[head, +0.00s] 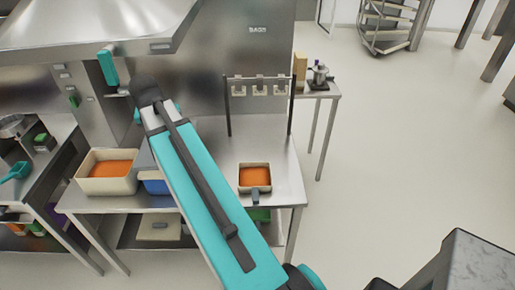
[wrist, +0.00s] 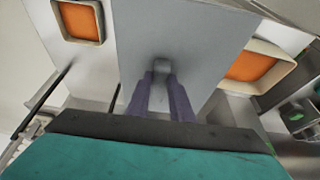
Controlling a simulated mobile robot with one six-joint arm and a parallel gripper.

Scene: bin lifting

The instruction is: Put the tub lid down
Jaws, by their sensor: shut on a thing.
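The tub lid (wrist: 205,45) is a flat grey plate with a small grey knob in the wrist view. My gripper (wrist: 162,78) is shut on that knob, with dark purple fingers either side of it. In the head view a grey edge of the lid (head: 144,157) shows left of my arm, above a blue container (head: 154,186). My arm hides the rest of the lid and my gripper there. I cannot tell whether the lid touches anything below. A cream tub (head: 104,186) with orange contents stands open at the left.
A smaller cream tub (head: 255,189) with orange contents stands near the right end of the steel table (head: 284,178). A rack (head: 259,80) with hanging clips stands at the table's back. Bare tabletop shows around the smaller tub. A steel hood (head: 90,30) overhangs the left side.

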